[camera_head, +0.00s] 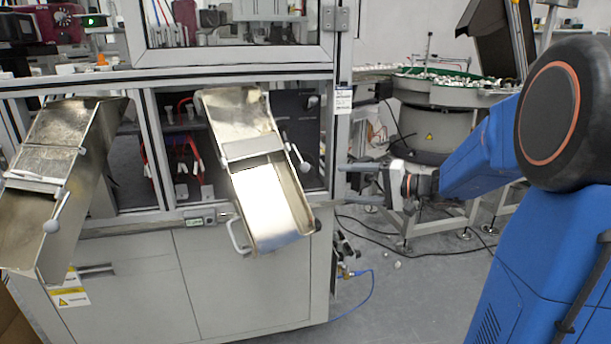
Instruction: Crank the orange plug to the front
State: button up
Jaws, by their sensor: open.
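A small orange piece (101,60) shows at the back left, on the ledge of the machine. It is too small to tell whether it is the plug, and no other clear orange plug is in view. My gripper (342,184) is open and empty, with its two grey fingers apart and pointing left. In the picture it is beside the machine's right corner post, to the right of the middle chute, and far to the right of the orange piece.
A metal chute with a side lever (268,205) hangs from the machine's middle. Another tilted chute (60,165) is at the left. A glass-panelled frame (230,68) stands above. A round feeder bowl (435,120) is behind my arm. Cables (372,290) lie on the floor.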

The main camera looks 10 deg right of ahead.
aim_at(310, 174)
jog(key=shift+m+t, duration=0.3)
jog(key=shift+t, duration=0.2)
jog(key=x, duration=0.5)
jog(key=w+d+x, duration=0.1)
jog(key=x, duration=1.1)
jog(key=shift+w+d, duration=0.4)
jog(key=shift+w, duration=0.05)
